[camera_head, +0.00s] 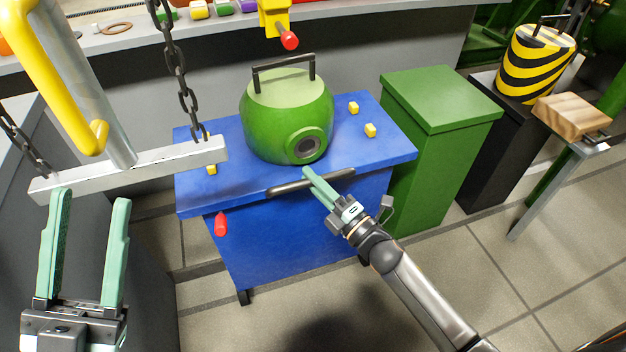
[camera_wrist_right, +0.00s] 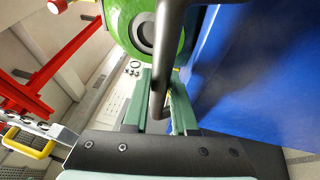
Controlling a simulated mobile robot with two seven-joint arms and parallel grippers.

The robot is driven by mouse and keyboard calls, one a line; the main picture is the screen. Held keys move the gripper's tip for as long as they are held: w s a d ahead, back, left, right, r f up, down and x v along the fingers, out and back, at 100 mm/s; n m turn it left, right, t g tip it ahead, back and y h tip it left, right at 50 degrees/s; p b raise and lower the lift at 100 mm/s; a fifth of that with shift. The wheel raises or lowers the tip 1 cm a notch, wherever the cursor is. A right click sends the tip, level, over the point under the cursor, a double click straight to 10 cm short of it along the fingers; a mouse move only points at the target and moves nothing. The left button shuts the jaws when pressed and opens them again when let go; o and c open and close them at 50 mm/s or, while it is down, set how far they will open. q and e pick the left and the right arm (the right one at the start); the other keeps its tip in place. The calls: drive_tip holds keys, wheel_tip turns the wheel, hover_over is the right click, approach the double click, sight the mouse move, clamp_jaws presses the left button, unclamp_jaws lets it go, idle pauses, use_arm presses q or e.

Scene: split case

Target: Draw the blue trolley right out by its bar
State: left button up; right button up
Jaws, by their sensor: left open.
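My right gripper (camera_head: 316,183) is at the bar's middle to right part. Its green fingers lie close on both sides of the bar and look shut on it. My left gripper (camera_head: 88,220) is open and empty at the far left, away from the trolley.
A green round vessel (camera_head: 270,115) with a handle and several yellow blocks sit on the trolley top. A green cabinet (camera_head: 440,100) stands close at its right. A hanging metal beam (camera_head: 130,168) on chains is at left. Tiled floor (camera_head: 450,270) in front is clear.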

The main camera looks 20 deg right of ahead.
clamp_jaws()
idle(0.9)
